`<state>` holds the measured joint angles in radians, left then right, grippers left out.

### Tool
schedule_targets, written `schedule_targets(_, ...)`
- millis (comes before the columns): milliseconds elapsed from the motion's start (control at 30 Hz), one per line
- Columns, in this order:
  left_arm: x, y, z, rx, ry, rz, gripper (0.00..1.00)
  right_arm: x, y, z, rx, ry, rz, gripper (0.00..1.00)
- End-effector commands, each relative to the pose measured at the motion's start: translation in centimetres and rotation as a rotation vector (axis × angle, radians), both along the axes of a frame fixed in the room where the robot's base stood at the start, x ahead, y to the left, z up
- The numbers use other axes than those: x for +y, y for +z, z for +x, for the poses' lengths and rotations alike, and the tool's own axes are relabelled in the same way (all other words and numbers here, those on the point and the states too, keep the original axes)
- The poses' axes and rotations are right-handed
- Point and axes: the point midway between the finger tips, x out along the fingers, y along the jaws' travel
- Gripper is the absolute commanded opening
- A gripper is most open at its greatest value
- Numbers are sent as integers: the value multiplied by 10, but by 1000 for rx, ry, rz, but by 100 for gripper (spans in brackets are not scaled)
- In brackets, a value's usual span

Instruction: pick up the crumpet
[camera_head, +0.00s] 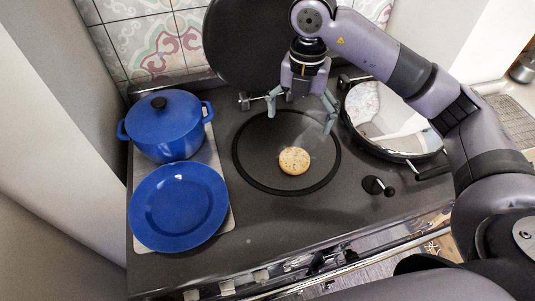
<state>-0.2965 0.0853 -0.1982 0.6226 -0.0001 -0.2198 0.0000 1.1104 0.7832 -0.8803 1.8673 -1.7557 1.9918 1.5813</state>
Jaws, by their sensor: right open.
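The crumpet (294,161) is a small round golden cake. It lies flat on the dark round hotplate (262,176), a little right of the plate's middle. My right gripper (300,112) hangs above the far part of the hotplate, behind the crumpet in the picture. Its two fingers are spread wide with nothing between them. It is apart from the crumpet. My left gripper is not in view.
A blue lidded pot (163,128) and a blue plate (178,207) stand left of the hotplate. A raised round dark lid (240,50) is behind it. A shiny round cover (385,120) is at the right, with a black knob (373,185) nearer the front.

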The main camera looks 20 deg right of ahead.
Motion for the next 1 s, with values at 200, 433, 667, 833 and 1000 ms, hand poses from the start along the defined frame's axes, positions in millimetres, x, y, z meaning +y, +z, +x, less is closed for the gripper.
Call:
schedule_targets(200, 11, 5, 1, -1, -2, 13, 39, -9, -9, 6, -28, -7, -24, 92)
schedule_targets(433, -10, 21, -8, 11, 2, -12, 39, -9, -57, 6, -25, -7, -23, 92)
schedule_targets(667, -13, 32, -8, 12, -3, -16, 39, -8, -99, 6, -29, -6, -21, 92)
schedule_targets(833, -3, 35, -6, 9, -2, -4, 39, -8, -111, 7, -31, -6, -21, 92)
schedule_targets(1000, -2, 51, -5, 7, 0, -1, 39, -8, -127, 9, -26, -6, -20, 92)
